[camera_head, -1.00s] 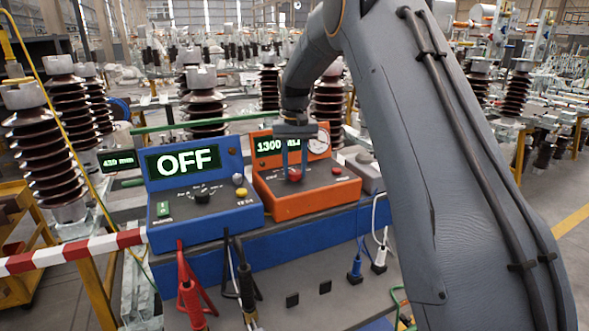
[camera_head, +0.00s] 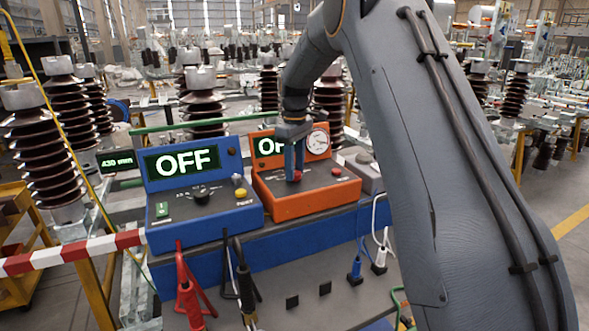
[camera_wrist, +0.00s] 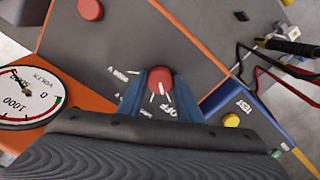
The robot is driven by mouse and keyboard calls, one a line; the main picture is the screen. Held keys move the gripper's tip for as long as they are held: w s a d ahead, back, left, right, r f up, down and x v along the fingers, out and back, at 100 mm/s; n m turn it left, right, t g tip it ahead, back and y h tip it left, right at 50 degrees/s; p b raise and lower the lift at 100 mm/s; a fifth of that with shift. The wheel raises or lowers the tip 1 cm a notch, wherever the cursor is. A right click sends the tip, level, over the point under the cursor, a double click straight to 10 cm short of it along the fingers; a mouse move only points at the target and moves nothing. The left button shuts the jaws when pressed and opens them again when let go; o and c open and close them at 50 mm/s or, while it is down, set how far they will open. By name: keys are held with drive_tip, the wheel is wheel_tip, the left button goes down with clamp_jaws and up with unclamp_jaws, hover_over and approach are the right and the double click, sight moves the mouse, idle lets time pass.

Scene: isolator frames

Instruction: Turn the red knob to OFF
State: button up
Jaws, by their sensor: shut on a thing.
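The red knob (camera_head: 297,174) is on the sloped top of the orange instrument box (camera_head: 310,207), and it also shows in the wrist view (camera_wrist: 161,80). My gripper (camera_head: 294,172) reaches down onto it from above and is shut on it. In the wrist view, my blue fingers (camera_wrist: 158,92) stand on both sides of the knob, with white marks and lettering around it. The orange box's screen (camera_head: 267,147) is partly hidden behind my gripper; its visible letters begin "OF".
A second red button (camera_head: 337,171) sits right of the knob. A round dial gauge (camera_head: 318,142) stands behind it. A blue instrument box (camera_head: 205,217) showing "OFF" stands left. Red and black leads (camera_head: 189,290) hang in front.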

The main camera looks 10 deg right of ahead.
drive_tip(key=shift+r+n, duration=0.1)
drive_tip(key=shift+n, duration=0.8)
drive_tip(key=o, duration=1)
drive_tip(key=shift+o, duration=0.2)
wheel_tip(320, 180, up, 6)
drive_tip(key=shift+r+b, duration=0.1)
drive_tip(key=shift+b, duration=0.95)
drive_tip(key=shift+r, duration=0.75)
